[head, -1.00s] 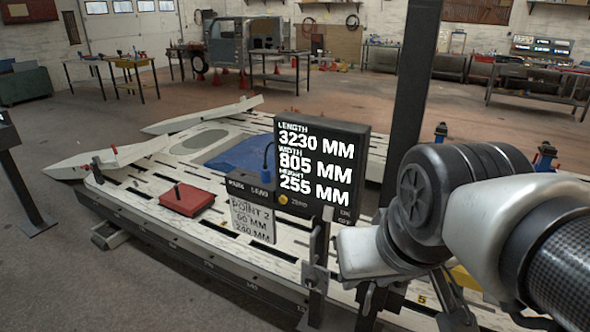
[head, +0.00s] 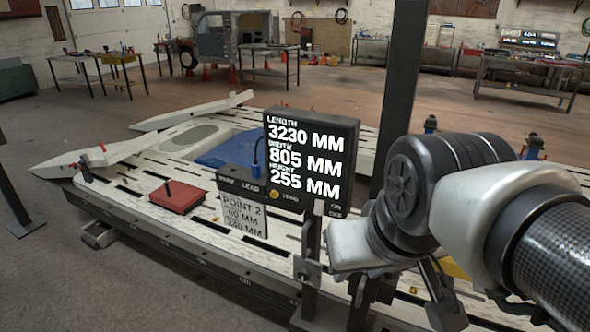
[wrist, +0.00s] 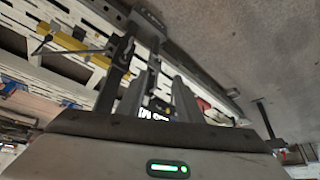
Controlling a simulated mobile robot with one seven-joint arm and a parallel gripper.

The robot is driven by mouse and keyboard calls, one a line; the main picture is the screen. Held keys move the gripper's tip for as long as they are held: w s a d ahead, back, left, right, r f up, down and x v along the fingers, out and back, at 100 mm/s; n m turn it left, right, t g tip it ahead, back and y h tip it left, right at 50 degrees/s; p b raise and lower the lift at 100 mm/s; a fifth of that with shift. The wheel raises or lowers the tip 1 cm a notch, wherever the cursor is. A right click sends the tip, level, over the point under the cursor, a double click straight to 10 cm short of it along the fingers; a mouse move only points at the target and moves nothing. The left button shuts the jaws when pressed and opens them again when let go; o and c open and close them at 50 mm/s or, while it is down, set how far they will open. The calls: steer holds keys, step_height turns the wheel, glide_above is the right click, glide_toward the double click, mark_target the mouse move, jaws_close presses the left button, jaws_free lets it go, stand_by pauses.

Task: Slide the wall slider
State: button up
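I cannot tell for certain which part is the wall slider. A metal bracket (head: 307,271) sits on an upright post below the measuring display, at the bench's near edge. My gripper (head: 368,292) hangs just right of that post in the head view, with its fingers partly hidden in dark, overlapping shapes. In the wrist view my gripper (wrist: 160,88) shows two fingers apart with a gap between them. Nothing clearly lies gripped there. Contact with the post cannot be made out.
The display (head: 310,155) shows length, width and height. A red box (head: 178,196) lies on the slotted white bench (head: 130,165). A tall dark post (head: 401,90) rises behind my arm.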

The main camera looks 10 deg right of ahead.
steer(key=n+t+h+b, duration=0.7)
steer(key=n+h+b, duration=0.65)
steer(key=n, duration=1.35)
glide_toward(358, 297)
steer(key=shift+y, duration=0.35)
steer(key=x, duration=0.3)
steer(key=b+x, duration=0.1)
steer(key=x, duration=0.3)
steer(key=b+x, duration=0.1)
steer(key=x, duration=0.2)
steer(key=shift+w+d+r, duration=0.15)
steer(key=shift+d+r, duration=0.1)
steer(key=shift+d, duration=0.15)
jaws_close()
